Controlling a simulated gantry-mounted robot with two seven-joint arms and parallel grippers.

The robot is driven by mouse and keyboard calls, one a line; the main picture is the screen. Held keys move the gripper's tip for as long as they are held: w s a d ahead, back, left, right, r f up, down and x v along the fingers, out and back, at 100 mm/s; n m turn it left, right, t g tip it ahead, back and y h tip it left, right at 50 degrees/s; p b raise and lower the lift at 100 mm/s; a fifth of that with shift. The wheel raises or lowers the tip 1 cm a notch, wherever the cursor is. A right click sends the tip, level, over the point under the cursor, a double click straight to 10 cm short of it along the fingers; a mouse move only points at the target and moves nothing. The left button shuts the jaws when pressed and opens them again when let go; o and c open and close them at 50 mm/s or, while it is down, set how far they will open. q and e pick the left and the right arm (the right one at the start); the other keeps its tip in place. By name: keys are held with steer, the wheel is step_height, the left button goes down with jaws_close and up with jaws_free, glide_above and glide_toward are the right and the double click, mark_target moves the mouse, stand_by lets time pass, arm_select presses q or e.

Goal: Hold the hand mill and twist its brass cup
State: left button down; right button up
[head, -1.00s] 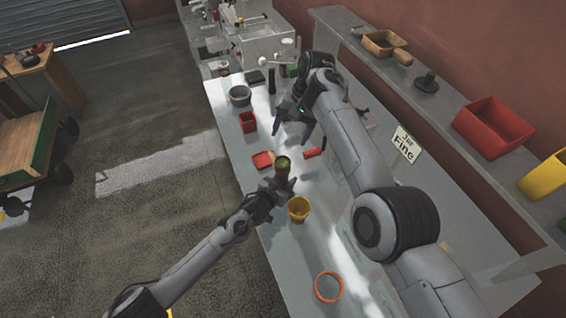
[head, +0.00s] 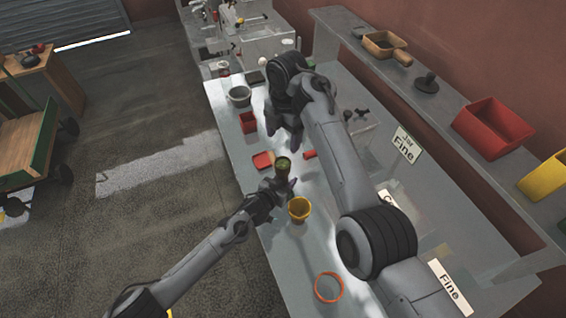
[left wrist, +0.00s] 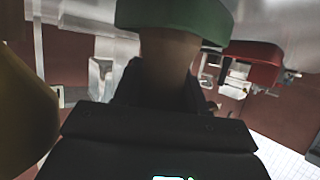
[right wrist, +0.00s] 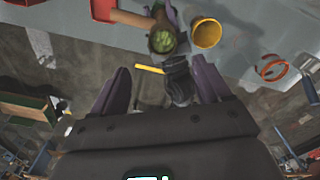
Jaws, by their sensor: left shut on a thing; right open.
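The hand mill (head: 282,164) is a small dark cylinder with a green, open-looking top, standing upright in my left gripper (head: 280,184). My left gripper is shut on it. In the left wrist view a brownish body (left wrist: 165,55) with a green band sits between the dark fingers; I cannot clearly tell which part is the brass cup. My right gripper (head: 284,132) is open and empty, above and beyond the mill. In the right wrist view the mill's green top (right wrist: 163,41) lies ahead of the open fingers (right wrist: 162,82), apart from them.
A yellow cup (head: 299,209) stands just right of the mill. An orange ring (head: 328,287) lies nearer the bench front. A red flat piece (head: 263,160), a red box (head: 247,122) and a grey pot (head: 239,96) stand behind. A shelf with red bin (head: 492,128) runs along the wall.

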mark_target(283, 162)
steer(key=f+n, duration=0.1)
steer(key=f, duration=0.3)
steer(key=f+n, duration=0.1)
steer(key=f, duration=0.3)
steer(key=f+n, duration=0.1)
steer(key=f, duration=0.3)
steer(key=shift+s+n+h, duration=0.2)
steer(key=shift+n+h, duration=0.1)
steer(key=shift+n, duration=0.1)
steer(key=c, duration=1)
